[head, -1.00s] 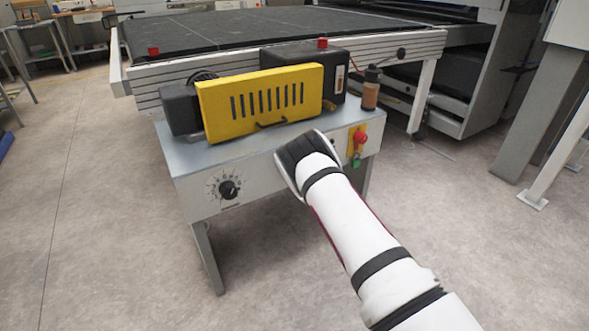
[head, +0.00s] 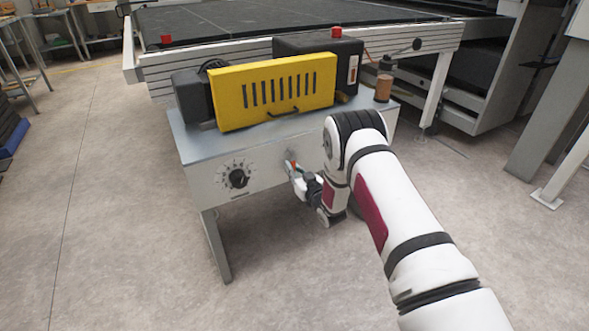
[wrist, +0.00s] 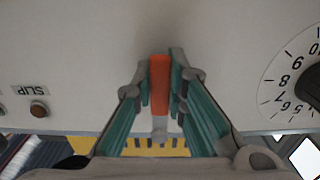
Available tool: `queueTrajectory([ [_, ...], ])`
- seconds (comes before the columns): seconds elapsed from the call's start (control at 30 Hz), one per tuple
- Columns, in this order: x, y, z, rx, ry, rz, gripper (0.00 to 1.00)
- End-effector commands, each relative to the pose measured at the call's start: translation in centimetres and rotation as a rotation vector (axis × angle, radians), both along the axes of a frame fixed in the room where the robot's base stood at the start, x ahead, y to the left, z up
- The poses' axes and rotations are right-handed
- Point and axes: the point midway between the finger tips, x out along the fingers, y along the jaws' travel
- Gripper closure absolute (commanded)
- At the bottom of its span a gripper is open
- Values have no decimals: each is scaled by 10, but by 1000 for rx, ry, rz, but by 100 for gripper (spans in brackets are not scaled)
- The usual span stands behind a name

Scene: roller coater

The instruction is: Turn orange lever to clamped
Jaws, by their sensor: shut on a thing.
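The orange lever (wrist: 159,88) stands out from the pale front panel (head: 210,190) of the machine. In the wrist view it lies between the fingertips of my gripper (wrist: 160,72), lined up along the picture's vertical, with a grey piece at its lower end. My gripper (head: 293,170) is shut on the lever, with a grey-green finger on each side. In the head view only a small orange bit of the lever (head: 294,164) shows at the fingertips. I see no clamped marking near the lever; part of the panel there is hidden by my arm.
A black dial (head: 238,179) with numbers is left of the lever in the head view; it also shows in the wrist view (wrist: 310,84). A SLIP label (wrist: 31,90) and a brown button (wrist: 39,110) are on the panel. A yellow guard (head: 275,92) and a brown bottle (head: 384,84) stand on top.

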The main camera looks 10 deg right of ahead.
Motion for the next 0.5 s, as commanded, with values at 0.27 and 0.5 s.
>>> queueTrajectory([
  [0.27, -1, 1, -2, 14, 10, 0, 100],
  [0.5, -2, 1, -3, 13, 11, 0, 81],
])
